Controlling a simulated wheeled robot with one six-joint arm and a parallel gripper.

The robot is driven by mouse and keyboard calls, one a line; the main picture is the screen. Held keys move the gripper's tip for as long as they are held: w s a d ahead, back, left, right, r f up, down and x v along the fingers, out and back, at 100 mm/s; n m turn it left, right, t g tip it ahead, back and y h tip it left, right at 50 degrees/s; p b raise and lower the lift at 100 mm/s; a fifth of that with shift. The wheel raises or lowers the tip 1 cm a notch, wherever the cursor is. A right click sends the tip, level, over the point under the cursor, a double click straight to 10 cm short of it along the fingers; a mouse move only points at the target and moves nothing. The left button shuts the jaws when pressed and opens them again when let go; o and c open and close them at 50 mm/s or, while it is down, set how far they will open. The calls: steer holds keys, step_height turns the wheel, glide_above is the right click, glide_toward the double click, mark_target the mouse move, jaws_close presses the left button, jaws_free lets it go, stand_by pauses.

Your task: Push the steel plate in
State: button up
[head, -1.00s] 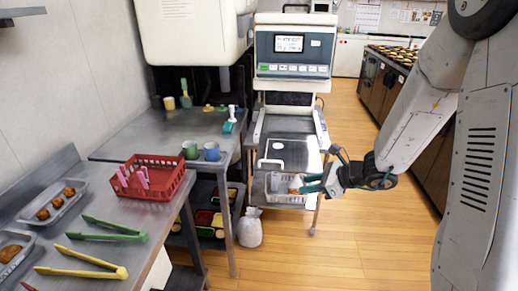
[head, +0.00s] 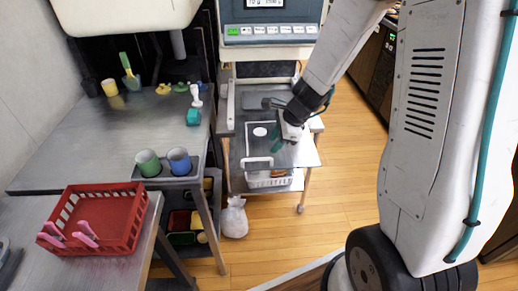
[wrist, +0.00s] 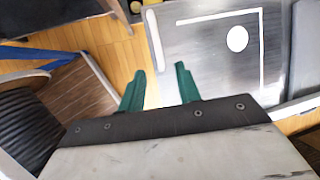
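The steel plate (head: 299,154) is a flat grey sheet on the machine's stand, with a white outline and a white oval. Its front edge sticks out above a white wire basket (head: 268,183). My gripper (head: 281,139) is over the right part of the plate in the head view; whether it touches is unclear. In the wrist view the plate (wrist: 200,60) lies beyond my gripper (wrist: 160,85), whose two green fingers are apart with nothing between them. My arm hides part of the plate in the head view.
The machine (head: 270,30) with a lit panel stands behind. A white bag (head: 234,218) is on the floor. Wooden floor (head: 345,190) is clear at right.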

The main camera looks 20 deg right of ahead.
mark_target(263, 159)
steer(key=x, duration=0.8)
steer(key=shift+a+r, duration=0.1)
steer(key=shift+a, duration=0.3)
jaws_close()
